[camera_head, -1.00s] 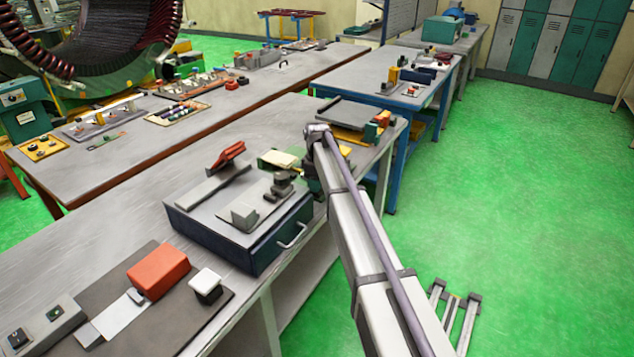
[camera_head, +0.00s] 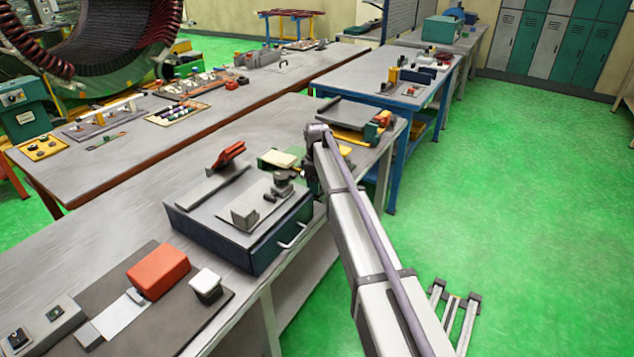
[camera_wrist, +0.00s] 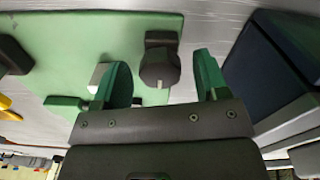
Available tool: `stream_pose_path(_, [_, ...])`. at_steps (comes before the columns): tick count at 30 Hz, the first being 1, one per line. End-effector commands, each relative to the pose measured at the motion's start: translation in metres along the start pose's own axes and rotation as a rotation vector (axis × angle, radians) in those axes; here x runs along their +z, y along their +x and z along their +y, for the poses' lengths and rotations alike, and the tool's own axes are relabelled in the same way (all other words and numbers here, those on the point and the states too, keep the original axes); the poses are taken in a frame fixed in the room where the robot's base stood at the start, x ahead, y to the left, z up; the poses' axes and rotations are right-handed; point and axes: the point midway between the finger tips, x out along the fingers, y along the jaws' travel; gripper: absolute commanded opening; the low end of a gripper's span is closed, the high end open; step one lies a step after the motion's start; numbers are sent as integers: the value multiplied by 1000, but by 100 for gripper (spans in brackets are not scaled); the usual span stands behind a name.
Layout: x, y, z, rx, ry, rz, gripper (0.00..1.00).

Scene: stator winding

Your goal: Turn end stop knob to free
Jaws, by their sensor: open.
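The dark round knob (camera_wrist: 158,70) with a short white mark stands on a green plate (camera_wrist: 75,45) in the wrist view. The mark points toward the bottom of that picture. My gripper (camera_wrist: 162,60) is open, with one green finger on each side of the knob. Gaps show between knob and fingers; I cannot tell how far down the fingers reach. In the head view the green plate (camera_head: 268,163) shows beside my arm's end on the grey bench, and my arm hides the knob and most of the gripper.
A dark blue box with a handle (camera_head: 285,232) stands close to the gripper on the bench. A pale block (camera_wrist: 98,75) lies beside the left finger. A grey tray (camera_head: 350,113) sits behind my arm.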

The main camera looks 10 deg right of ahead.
Motion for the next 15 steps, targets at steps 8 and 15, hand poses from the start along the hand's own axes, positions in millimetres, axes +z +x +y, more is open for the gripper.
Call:
stream_pose_path(8, [0, -21, 0, 0, 0, 0, 67])
stream_pose_path(15, [0, -80, 0, 0, 0, 0, 67])
